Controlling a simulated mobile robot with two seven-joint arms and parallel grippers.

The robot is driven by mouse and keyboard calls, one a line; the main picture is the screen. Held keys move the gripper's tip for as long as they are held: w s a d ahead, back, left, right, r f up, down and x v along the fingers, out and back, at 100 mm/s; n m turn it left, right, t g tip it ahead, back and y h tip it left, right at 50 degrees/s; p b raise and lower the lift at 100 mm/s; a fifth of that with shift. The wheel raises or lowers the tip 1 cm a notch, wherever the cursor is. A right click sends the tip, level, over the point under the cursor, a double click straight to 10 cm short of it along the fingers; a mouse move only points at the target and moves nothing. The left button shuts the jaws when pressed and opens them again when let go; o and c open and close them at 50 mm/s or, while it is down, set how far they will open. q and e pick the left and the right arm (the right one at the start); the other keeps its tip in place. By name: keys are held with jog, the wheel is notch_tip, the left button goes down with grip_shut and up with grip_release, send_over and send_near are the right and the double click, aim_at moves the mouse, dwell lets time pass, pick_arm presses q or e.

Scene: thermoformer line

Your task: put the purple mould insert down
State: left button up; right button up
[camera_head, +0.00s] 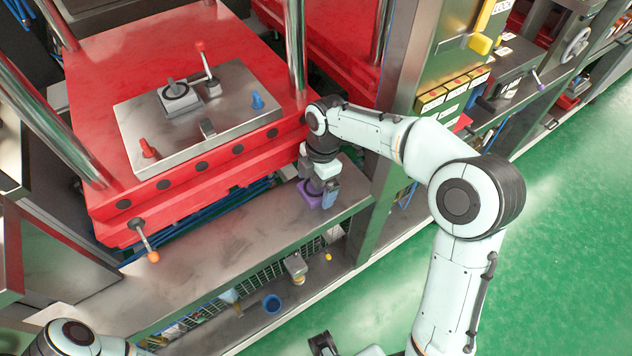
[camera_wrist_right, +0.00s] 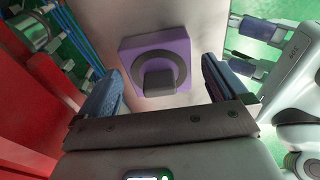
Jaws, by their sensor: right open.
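The purple mould insert (camera_wrist_right: 180,47) is a square purple block with a dark ring and a grey raised knob on its face. In the wrist view it lies on a grey metal surface, between and beyond the open fingers of my right gripper (camera_wrist_right: 162,78), with a gap on each side. In the head view my right gripper (camera_head: 321,192) points down over the steel ledge (camera_head: 230,222) in front of the red press, and the insert (camera_head: 308,198) shows partly at its fingers. The gripper and wrist hide much of it there.
The red press (camera_head: 120,75) carries a steel plate (camera_head: 130,115) with knobs and handles. An orange-tipped lever (camera_head: 146,243) sticks out at its front. A lower shelf holds a blue cup (camera_head: 271,304). A steel post (camera_head: 375,195) stands right of the gripper. Green floor is clear.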

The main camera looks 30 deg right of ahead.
pick_arm(q)
jog(key=shift+w+r+p, duration=0.25)
jog(key=shift+r+p, duration=0.25)
jog(key=shift+r, duration=0.1)
jog(key=shift+w+r+p, duration=0.25)
jog(key=shift+r+p, duration=0.2)
jog(key=shift+r, duration=0.15)
pick_arm(e)
notch_tip(320, 180, up, 12)
jog(key=d, duration=0.1)
jog(key=shift+d, duration=0.2)
pick_arm(q)
jog(key=shift+s, duration=0.1)
